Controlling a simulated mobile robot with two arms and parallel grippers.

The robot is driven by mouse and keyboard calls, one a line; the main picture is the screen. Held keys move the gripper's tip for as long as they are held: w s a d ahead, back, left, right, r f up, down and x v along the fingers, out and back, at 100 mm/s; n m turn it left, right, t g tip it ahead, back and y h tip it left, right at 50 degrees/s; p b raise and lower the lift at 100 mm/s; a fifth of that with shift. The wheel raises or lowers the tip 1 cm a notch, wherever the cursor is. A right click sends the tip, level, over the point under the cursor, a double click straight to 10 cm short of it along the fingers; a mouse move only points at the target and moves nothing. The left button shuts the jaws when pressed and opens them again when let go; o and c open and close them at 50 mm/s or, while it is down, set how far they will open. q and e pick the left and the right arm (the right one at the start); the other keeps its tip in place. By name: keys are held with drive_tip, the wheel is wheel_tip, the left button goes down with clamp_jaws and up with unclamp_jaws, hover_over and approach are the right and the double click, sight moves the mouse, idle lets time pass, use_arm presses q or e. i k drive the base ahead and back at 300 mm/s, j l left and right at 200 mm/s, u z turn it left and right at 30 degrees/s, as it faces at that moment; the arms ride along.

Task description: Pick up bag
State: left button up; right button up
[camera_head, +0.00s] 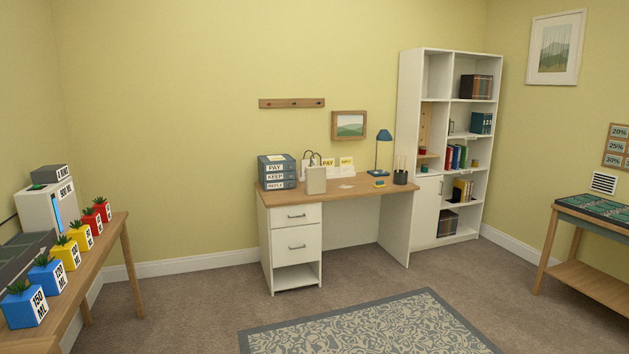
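A small beige bag (316,181) stands upright on the wooden top of the white desk (337,191), across the room. Thin dark loops that look like its handles rise above it. Neither of my grippers shows in the head view, and nothing is seen touching the bag.
A patterned rug (365,327) lies on open carpet before the desk. A table with colourful plant pots (45,275) is at left. A table with a wooden lower shelf (590,283) is at right. A blue lamp (384,137) and pen cup (400,178) share the desk.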

sight(316, 175)
drive_tip(key=i+j+u, duration=0.35)
drive_tip(key=i, duration=0.95)
drive_tip(key=i+j+u, duration=0.1)
drive_tip(key=i+u, duration=0.25)
drive_tip(key=i, duration=0.9)
drive_tip(key=i+z, duration=0.25)
drive_tip(key=i, duration=0.25)
drive_tip(key=i+j+z, duration=0.25)
drive_tip(key=i, duration=0.25)
drive_tip(key=i+j+z, duration=0.25)
drive_tip(key=i, duration=0.2)
drive_tip(key=i+j+z, duration=0.25)
drive_tip(key=i+j, duration=0.1)
drive_tip(key=i, duration=0.1)
